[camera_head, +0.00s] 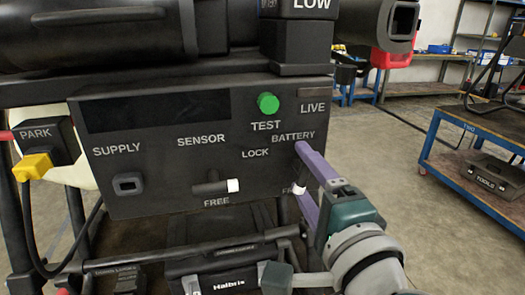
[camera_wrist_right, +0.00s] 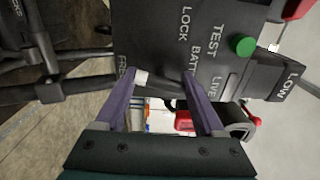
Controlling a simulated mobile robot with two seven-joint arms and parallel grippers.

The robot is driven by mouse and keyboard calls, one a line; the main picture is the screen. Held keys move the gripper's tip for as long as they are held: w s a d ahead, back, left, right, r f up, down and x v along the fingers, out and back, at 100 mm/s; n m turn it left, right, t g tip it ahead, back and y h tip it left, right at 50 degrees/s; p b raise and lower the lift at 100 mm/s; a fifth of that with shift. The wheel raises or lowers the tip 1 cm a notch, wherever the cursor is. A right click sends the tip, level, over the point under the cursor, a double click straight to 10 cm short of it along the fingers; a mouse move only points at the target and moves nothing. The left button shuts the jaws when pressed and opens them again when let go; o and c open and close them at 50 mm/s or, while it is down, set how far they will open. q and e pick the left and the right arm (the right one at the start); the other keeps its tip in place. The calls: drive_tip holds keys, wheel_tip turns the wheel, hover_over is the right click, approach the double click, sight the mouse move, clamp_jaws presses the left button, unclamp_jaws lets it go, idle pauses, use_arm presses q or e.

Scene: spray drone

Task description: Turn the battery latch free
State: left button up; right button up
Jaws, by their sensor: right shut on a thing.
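The battery latch shows its white tip (camera_head: 299,189) under the BATTERY label on the dark panel (camera_head: 165,150). My right gripper (camera_head: 299,171) has its purple fingers at this latch, one above and one below, and is shut on it. In the wrist view the latch's dark bar (camera_wrist_right: 166,81) lies between the fingers (camera_wrist_right: 162,84), its white end against the left finger. The FREE label by this latch is partly hidden by the lower finger. The LOCK label is up and left of it. My left gripper is not in view.
The similar sensor latch (camera_head: 210,188) sits left, its white tip pointing right. A green TEST button (camera_head: 268,103) is above the gripper. A box marked Halbrn (camera_head: 215,280) is below the panel. A yellow plug (camera_head: 33,167) is at left. A blue cart (camera_head: 470,140) stands at right.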

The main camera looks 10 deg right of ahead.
drive_tip(key=shift+n+p, duration=0.35)
drive_tip(key=shift+n, duration=0.85)
drive_tip(key=o, duration=1.3)
drive_tip(key=s, duration=1)
drive_tip(key=shift+d, duration=0.2)
